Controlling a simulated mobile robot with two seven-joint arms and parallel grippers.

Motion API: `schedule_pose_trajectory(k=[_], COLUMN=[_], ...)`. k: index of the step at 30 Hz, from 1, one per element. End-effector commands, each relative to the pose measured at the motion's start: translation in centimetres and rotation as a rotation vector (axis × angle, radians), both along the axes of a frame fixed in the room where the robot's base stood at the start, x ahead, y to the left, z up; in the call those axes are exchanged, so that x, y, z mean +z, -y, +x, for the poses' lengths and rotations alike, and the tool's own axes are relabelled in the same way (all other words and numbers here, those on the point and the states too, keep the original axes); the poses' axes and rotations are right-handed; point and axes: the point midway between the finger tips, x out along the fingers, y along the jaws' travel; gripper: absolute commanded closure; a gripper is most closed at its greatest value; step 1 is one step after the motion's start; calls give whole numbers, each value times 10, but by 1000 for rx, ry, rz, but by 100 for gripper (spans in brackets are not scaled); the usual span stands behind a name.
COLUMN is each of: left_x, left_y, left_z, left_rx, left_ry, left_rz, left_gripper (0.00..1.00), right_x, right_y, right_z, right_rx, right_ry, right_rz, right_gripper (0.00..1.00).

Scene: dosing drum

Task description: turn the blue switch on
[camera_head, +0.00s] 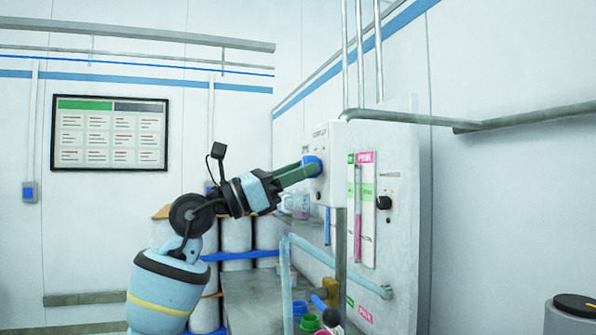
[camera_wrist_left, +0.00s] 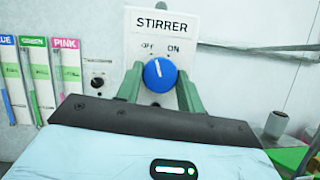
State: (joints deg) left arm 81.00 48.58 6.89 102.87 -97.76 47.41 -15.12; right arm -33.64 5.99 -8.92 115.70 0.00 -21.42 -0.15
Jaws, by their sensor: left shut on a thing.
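The blue switch is a round knob (camera_wrist_left: 160,76) on a white box (camera_wrist_left: 160,25) labelled STIRRER, with OFF above left and ON above right. A small white mark on the knob sits near its upper middle, seeming nearer the OFF side. In the head view the knob (camera_head: 313,166) is partly covered by my left gripper (camera_head: 308,168). My left gripper comes from the left, its green fingers on either side of the knob and shut on it; its fingers also show in the wrist view (camera_wrist_left: 161,80). My right gripper is in neither view.
Right of the box, a panel carries pink and green labelled strips (camera_head: 365,200) and a black knob (camera_head: 384,202). A light blue pipe (camera_head: 330,262) runs below. Coloured containers (camera_head: 310,322) stand low in front; white drums (camera_head: 236,236) stand behind my arm.

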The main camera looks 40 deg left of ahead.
Motion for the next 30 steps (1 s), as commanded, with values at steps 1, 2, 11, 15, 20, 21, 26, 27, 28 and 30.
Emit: schedule_pose_trajectory(k=[1, 2, 11, 15, 20, 21, 26, 27, 28, 30], left_x=[0, 0, 2, 3, 3, 4, 4, 4, 4, 4], left_y=[-1, -1, -3, -3, -4, -4, -4, -4, -4, -4], left_z=[1, 1, 1, 1, 2, 1, 2, 2, 2, 2], left_rx=[1, 1, -2, -2, -3, -2, -1, -2, -1, 0], left_ry=[13, 26, 155, 216, 279, 294, 344, 353, 360, 375], left_rz=[33, 56, 305, 420, 542, 569, 665, 685, 698, 725], left_gripper=[85, 85, 85, 85, 85, 85, 85, 85, 85, 85], right_x=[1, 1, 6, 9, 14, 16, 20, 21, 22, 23], right_y=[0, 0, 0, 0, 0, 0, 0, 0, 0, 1], right_z=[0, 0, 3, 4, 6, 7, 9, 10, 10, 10], right_rx=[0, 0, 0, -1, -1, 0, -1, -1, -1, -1], right_ry=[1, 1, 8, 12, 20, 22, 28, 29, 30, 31], right_rz=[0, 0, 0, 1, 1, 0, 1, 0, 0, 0], right_gripper=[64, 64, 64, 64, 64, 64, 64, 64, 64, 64])
